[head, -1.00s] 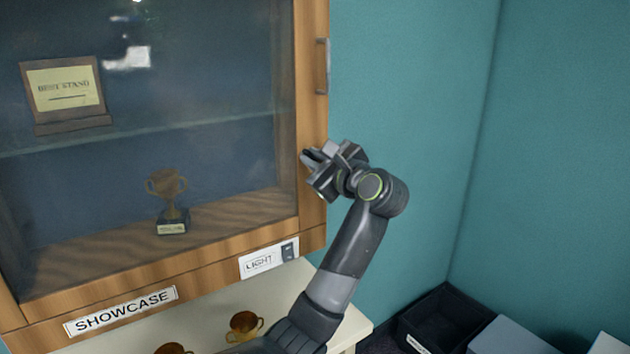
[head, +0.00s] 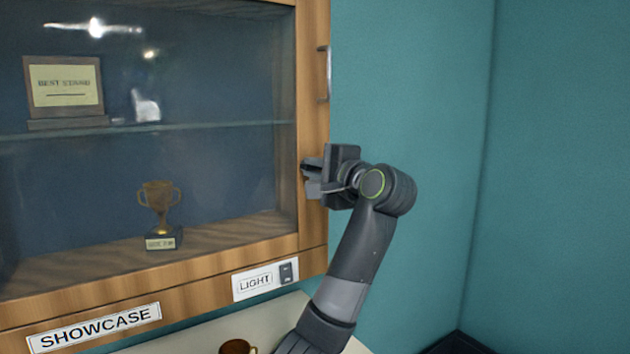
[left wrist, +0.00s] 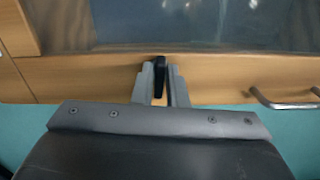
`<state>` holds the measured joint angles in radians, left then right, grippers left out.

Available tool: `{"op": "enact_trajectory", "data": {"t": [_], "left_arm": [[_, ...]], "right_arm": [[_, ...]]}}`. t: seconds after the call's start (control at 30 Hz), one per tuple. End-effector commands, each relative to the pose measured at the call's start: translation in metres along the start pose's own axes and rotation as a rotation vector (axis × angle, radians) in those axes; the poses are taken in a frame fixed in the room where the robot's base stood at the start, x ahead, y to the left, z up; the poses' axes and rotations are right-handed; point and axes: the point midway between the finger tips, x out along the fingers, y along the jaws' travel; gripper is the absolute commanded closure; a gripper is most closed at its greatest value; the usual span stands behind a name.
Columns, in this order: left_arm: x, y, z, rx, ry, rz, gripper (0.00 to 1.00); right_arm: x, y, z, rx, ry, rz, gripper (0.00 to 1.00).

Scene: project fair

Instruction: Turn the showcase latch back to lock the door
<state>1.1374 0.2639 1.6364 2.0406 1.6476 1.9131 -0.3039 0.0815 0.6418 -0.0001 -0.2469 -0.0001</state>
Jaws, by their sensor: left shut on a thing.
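The showcase (head: 110,293) is a wooden cabinet with a glass door. Its door frame (head: 313,120) looks flush with the cabinet, with a metal handle (head: 324,75) at its right side. My left gripper (head: 308,178) is at the right edge of the door frame, below the handle. The left wrist view shows its two grey fingers (left wrist: 160,88) closed around a small dark latch (left wrist: 160,63) on the wooden frame. In the head view the gripper hides the latch. My right gripper is not in view.
Inside the showcase are a trophy (head: 160,205) and a plaque (head: 64,85). A light switch (head: 287,272) is on the lower frame. A brown cup-like object (head: 237,347) stands below. The teal wall (head: 420,150) at right is clear.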

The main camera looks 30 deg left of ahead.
Motion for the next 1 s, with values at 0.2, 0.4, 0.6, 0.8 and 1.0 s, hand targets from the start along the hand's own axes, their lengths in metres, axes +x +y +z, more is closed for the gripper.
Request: {"op": "enact_trajectory", "data": {"t": [0.2,0.4,0.6,0.8,1.0], "left_arm": [[0.0,0.002,0.0,-0.078,0.0,0.0,1.0],[0.0,0.001,0.0,-0.106,0.0,0.001,1.0],[0.0,0.001,0.0,-0.11,0.0,0.0,1.0],[0.0,0.0,0.0,-0.109,0.0,0.0,0.86],[0.0,0.001,0.0,-0.109,0.0,0.0,0.69]], "right_arm": [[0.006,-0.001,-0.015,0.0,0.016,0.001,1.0],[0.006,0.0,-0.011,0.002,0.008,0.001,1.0],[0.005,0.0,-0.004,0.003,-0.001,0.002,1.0],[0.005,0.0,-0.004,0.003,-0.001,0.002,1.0],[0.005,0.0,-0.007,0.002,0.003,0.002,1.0]]}}
